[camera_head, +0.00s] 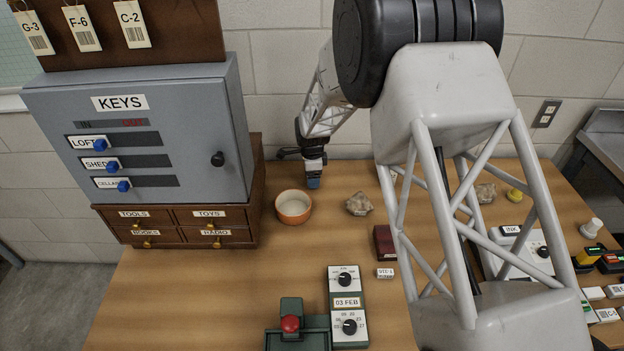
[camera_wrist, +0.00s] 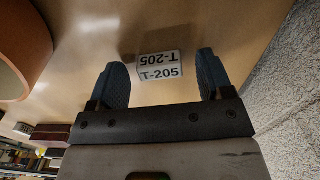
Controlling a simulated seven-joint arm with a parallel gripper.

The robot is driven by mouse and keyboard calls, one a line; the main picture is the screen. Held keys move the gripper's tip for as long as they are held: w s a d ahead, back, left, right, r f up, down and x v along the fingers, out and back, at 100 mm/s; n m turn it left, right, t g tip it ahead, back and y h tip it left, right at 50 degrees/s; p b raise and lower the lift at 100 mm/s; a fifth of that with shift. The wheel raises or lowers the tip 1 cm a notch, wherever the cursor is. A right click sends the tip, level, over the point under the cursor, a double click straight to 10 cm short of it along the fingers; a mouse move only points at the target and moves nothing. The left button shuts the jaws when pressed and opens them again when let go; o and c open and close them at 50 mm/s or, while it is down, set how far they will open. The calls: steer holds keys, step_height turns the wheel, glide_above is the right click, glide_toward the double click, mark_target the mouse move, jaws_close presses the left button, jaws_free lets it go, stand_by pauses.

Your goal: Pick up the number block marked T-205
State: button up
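The small white number block marked T-205 (camera_wrist: 160,66) lies on the wooden table in the wrist view, its label showing on two faces. My gripper (camera_wrist: 162,70) is open, with one blue finger on each side of the block and a visible gap to both. I cannot tell whether the fingertips are level with the block or still above it. In the head view, my gripper (camera_head: 314,182) points down at the back of the table, near the wall. The block cannot be made out there.
An orange-rimmed bowl (camera_head: 293,207) stands left of my gripper, close by. A crumpled tan lump (camera_head: 359,204) lies to the right. The grey KEYS cabinet (camera_head: 140,130) stands on a drawer unit further left. Another white block (camera_head: 385,273) lies nearer the front.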

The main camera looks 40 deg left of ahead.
steer(key=c, duration=0.9)
steer(key=shift+r, duration=0.2)
step_height(320, 180, up, 10)
steer(key=shift+f, duration=0.15)
stand_by(0.5)
